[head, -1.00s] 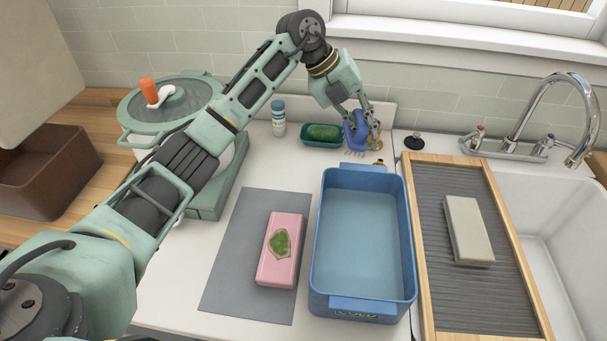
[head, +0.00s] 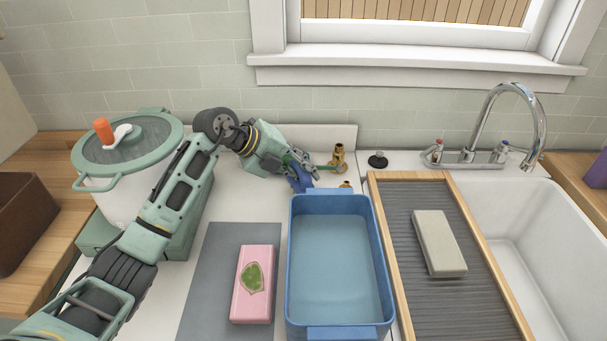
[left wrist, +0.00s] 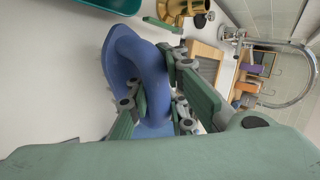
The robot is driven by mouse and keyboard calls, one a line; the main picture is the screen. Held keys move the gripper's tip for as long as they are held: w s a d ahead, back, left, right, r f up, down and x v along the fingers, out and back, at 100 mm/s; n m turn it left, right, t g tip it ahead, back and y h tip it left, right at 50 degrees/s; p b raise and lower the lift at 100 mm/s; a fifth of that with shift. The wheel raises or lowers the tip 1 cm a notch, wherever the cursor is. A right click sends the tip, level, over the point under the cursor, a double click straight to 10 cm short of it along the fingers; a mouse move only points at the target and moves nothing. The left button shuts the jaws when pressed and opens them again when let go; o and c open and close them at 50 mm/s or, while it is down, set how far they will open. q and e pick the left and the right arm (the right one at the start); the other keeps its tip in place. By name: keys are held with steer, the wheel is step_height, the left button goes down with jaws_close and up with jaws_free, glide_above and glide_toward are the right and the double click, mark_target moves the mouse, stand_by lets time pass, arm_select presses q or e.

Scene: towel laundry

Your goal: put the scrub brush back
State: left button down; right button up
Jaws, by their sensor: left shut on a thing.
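The blue scrub brush (head: 299,183) is in my left gripper (head: 306,170), just behind the back left corner of the blue tub (head: 386,262). In the left wrist view, the brush's curved blue handle (left wrist: 152,65) runs between the fingers of my left gripper (left wrist: 153,98), which is shut on it. The gripper covers much of the brush in the head view, and its bristles are mostly hidden. I cannot tell whether the brush touches the counter. My right gripper is not in view.
Brass fittings (head: 338,158) and a black stopper (head: 378,160) stand behind the tub. A teal dish (left wrist: 105,4) edges into the wrist view. A pink block (head: 252,285) lies on a grey mat (head: 205,285). A ribbed board (head: 405,295) is right of the tub, beside the sink.

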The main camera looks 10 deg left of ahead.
arm_select(q)
step_height(320, 180, down, 2)
steer(key=shift+f, duration=0.1)
steer(key=shift+f, duration=0.15)
steer(key=c, duration=1.9)
jaws_free()
steer(key=shift+c, duration=0.2)
steer(key=shift+o, duration=1.4)
